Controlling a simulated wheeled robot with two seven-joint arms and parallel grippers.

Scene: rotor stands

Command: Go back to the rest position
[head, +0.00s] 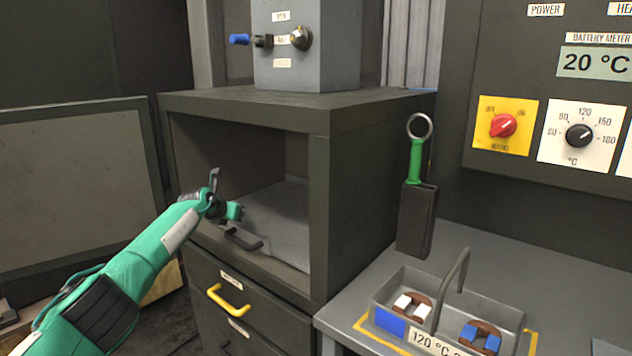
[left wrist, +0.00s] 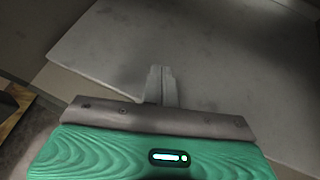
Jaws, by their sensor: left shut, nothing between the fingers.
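My left arm comes in from the left in the head view, and its gripper (head: 234,211) is at the open front of the dark cabinet's upper compartment. In the left wrist view the gripper's fingers (left wrist: 161,84) are together with nothing between them. They point toward a flat grey panel (left wrist: 215,55). My right gripper is in neither view.
The dark cabinet (head: 368,180) has a drawer with a yellow handle (head: 228,301). A grey device (head: 320,45) stands on top. At right, a carrier (head: 512,316) holds blue and white pieces on a bench. A green-handled tool (head: 416,162) is in a dark holder (head: 417,222).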

